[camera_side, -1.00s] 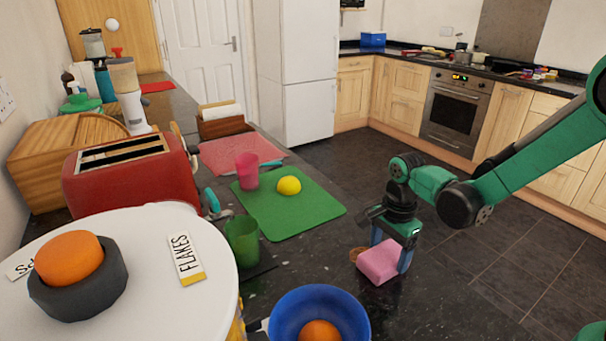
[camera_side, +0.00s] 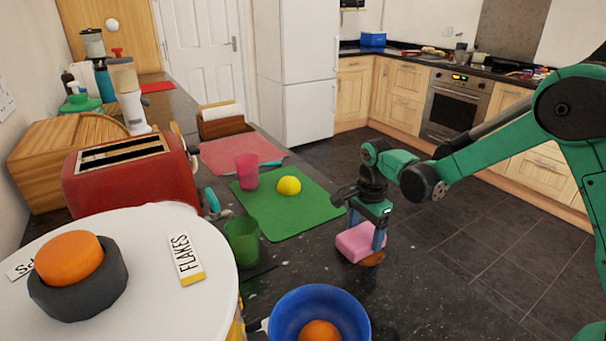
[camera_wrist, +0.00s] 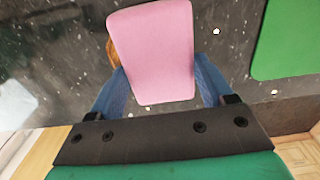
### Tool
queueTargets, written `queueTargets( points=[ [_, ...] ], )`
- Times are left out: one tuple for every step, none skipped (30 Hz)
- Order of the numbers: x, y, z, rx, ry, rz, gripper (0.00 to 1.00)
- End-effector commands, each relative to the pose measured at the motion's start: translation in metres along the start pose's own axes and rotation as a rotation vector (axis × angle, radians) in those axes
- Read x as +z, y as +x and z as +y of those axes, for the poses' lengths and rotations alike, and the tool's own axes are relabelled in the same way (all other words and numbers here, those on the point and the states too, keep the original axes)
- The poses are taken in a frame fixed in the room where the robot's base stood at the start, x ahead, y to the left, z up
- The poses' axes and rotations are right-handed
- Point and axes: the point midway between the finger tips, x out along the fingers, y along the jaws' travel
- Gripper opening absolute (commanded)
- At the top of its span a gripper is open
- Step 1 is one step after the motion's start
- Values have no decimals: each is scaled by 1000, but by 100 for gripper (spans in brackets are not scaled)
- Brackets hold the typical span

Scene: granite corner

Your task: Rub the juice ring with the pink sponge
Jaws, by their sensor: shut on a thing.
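The pink sponge (camera_side: 358,243) is between the two blue fingers of my gripper (camera_side: 367,231), which is shut on it. The sponge is low at the dark speckled counter; I cannot tell how firmly it touches. The orange-brown juice ring (camera_side: 374,259) shows partly at the sponge's right front edge in the side view; the sponge hides the rest. In the wrist view, the sponge (camera_wrist: 152,50) fills the middle between the fingers, and a sliver of the juice ring (camera_wrist: 112,53) shows at its left edge.
A green mat (camera_side: 270,212) with a yellow lemon (camera_side: 289,185) and a pink cup (camera_side: 247,171) lies left of the sponge. A green cup (camera_side: 242,241) and a blue bowl (camera_side: 285,312) with an orange fruit (camera_side: 320,332) stand nearer. Counter between bowl and sponge is clear.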

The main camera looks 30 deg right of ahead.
Motion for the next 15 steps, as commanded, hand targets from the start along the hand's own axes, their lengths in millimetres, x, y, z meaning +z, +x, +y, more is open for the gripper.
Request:
queueTargets(
  points=[
    [0, -2, 6, 2, 0, 0, 32],
    [0, -2, 8, 2, 0, 0, 32],
    [0, -1, 12, 2, 0, 0, 32],
    [0, -1, 15, 2, 0, 0, 32],
    [0, 0, 18, 2, 1, 0, 32],
    [0, -2, 21, 2, 1, 0, 32],
    [0, -2, 24, 2, 1, 0, 32],
    [0, -1, 27, 2, 1, 0, 32],
    [0, 0, 30, 2, 1, 0, 32],
    [0, 0, 33, 2, 1, 0, 32],
    [0, -1, 36, 2, 1, 0, 32],
    [0, -1, 40, 3, 1, 0, 32],
    [0, -1, 42, 3, 1, 0, 32],
    [0, 0, 45, 2, 1, 0, 32],
    [0, -2, 48, 2, 1, 0, 32]
  ],
)
